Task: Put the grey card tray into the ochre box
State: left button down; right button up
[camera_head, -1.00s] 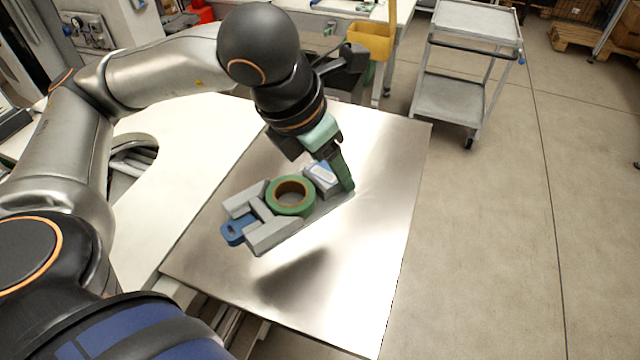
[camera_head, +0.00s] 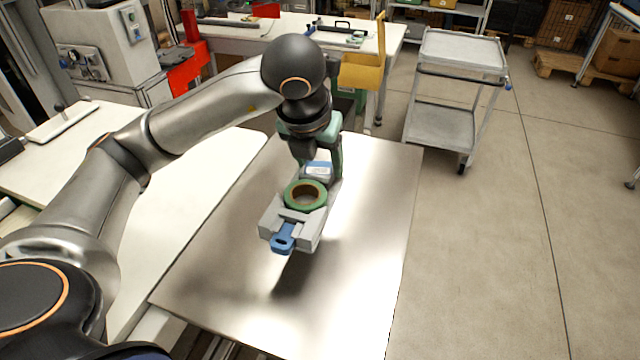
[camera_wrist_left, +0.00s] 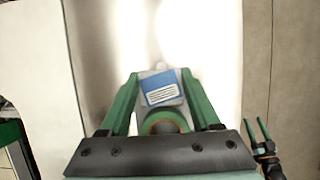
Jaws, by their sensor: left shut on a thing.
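The grey card tray (camera_head: 308,232) is held over the metal table top, with a shadow below it. It carries a green tape reel (camera_head: 292,199), a blue tag-like piece (camera_head: 283,241) at its near end and a blue-and-white labelled block (camera_head: 318,169) at its far end. My left gripper (camera_head: 322,160) is shut on the tray's far end; in the left wrist view its green fingers (camera_wrist_left: 160,78) flank the labelled block (camera_wrist_left: 162,88). The ochre box (camera_head: 362,76) stands open beyond, at the back bench's edge. My right gripper (camera_wrist_left: 256,128) shows only in the wrist view, fingers apart.
The metal table top (camera_head: 375,230) is otherwise bare. A white bench (camera_head: 190,190) adjoins it on the left. A grey trolley (camera_head: 440,128) stands at the back right. A back bench (camera_head: 235,38) with tools lies beyond, and floor is free to the right.

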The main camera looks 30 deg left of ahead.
pick_arm(q)
jog(key=w+f, duration=0.1)
jog(key=w+a+f, duration=0.1)
jog(key=f, duration=0.1)
jog(key=w+f, duration=0.1)
jog(key=shift+a+f, duration=0.15)
jog(key=shift+a, duration=0.25)
jog(key=x, duration=0.1)
jog(key=p+x, duration=0.1)
jog(key=x, duration=0.1)
jog(key=shift+s+f, duration=0.15)
jog(key=shift+s, duration=0.15)
jog(key=shift+f, duration=0.45)
jog(key=shift+f, duration=0.1)
jog(key=shift+c, duration=0.5)
grip_release()
